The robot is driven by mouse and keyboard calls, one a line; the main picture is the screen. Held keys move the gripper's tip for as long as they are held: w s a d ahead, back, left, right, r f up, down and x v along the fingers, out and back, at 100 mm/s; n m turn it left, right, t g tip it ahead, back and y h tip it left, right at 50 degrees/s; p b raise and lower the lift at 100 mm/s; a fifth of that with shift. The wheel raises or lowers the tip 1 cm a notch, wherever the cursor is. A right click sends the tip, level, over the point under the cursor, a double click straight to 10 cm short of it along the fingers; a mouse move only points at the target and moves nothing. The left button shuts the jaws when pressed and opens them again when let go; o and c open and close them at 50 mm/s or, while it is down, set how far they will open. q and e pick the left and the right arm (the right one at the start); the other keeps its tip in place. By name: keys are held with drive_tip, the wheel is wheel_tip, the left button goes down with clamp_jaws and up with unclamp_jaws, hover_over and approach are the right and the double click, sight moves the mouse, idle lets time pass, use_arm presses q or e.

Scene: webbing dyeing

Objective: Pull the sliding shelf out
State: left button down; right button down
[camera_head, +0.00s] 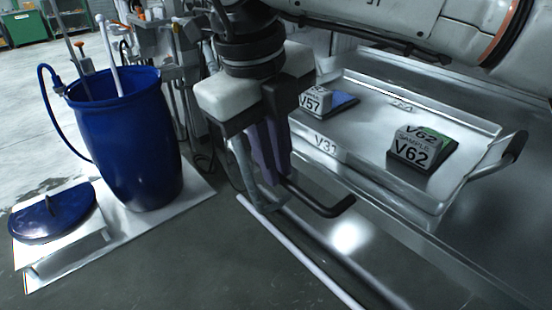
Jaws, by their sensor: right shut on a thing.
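The sliding shelf (370,135) is a shiny metal tray marked V31, on the right half of the view. It has a dark bar handle (330,208) at its near left side and another handle (500,155) at its right end. My right gripper (266,200) points down at the near left handle. Its fingers are shut on that handle, and they hide the handle's left part. My left gripper is not in view.
Sample blocks marked V57 (316,101) and V62 (412,150) sit on the shelf. A blue barrel (128,140) stands on a white base at left, beside a round blue lid (50,215). Grey floor (190,265) in front is clear, apart from a white rail (300,252).

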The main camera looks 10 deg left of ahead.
drive_tip(key=c, duration=1.8)
unclamp_jaws()
drive_tip(key=r, duration=0.3)
drive_tip(key=s+a+r, duration=0.1)
drive_tip(key=r, duration=0.6)
drive_tip(key=shift+s+a+r+p, duration=0.1)
drive_tip(key=shift+s+a+p, duration=0.05)
drive_tip(key=shift+s+p, duration=0.15)
